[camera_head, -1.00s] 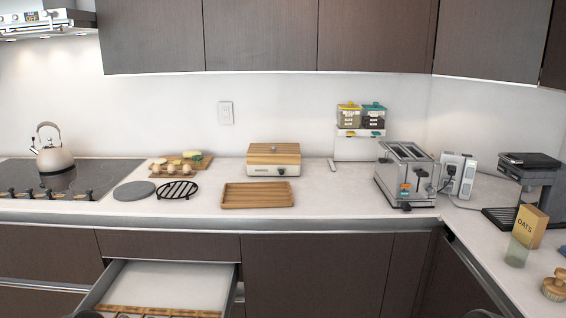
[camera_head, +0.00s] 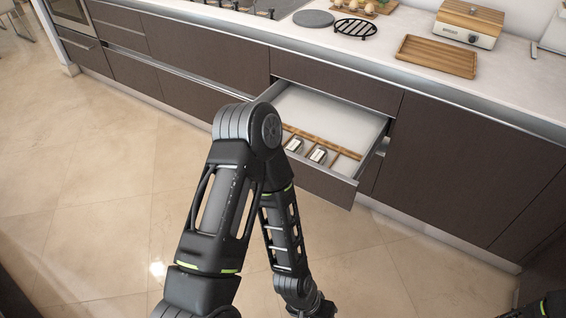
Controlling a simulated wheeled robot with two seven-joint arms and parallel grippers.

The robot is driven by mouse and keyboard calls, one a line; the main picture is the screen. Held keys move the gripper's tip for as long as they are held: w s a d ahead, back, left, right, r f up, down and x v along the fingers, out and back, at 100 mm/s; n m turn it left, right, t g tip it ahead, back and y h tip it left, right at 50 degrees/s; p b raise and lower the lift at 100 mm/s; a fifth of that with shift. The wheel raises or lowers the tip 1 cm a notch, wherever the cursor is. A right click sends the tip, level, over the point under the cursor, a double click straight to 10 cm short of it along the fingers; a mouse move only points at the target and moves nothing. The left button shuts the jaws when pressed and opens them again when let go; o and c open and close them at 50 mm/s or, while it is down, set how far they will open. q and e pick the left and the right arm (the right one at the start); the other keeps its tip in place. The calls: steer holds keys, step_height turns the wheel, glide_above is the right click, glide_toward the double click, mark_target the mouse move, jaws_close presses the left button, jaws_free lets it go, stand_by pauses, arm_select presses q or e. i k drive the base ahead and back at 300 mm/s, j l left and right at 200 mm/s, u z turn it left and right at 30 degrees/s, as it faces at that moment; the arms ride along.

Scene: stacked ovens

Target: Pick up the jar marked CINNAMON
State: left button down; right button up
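Two small jars lie in the open drawer, a left one (camera_head: 294,145) and a right one (camera_head: 318,155). They have dark and pale parts, and their markings are too small to read, so I cannot tell which says CINNAMON. My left arm rises from the bottom, bends at an elbow in front of the drawer and runs down to the bottom edge. Its wrist is at the bottom edge and its fingers are out of view. Only a piece of my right arm shows at the bottom right corner, with no gripper visible.
The open drawer (camera_head: 335,115) has wooden dividers (camera_head: 335,146) near its front and juts out over clear tiled floor (camera_head: 100,200). On the counter are a wooden tray (camera_head: 437,56), a wood-topped appliance (camera_head: 468,24), a black trivet (camera_head: 355,28) and a grey disc (camera_head: 313,18).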

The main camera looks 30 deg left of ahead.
mark_target(318, 156)
steer(key=i+j+u, duration=0.7)
steer(key=i+u, duration=0.3)
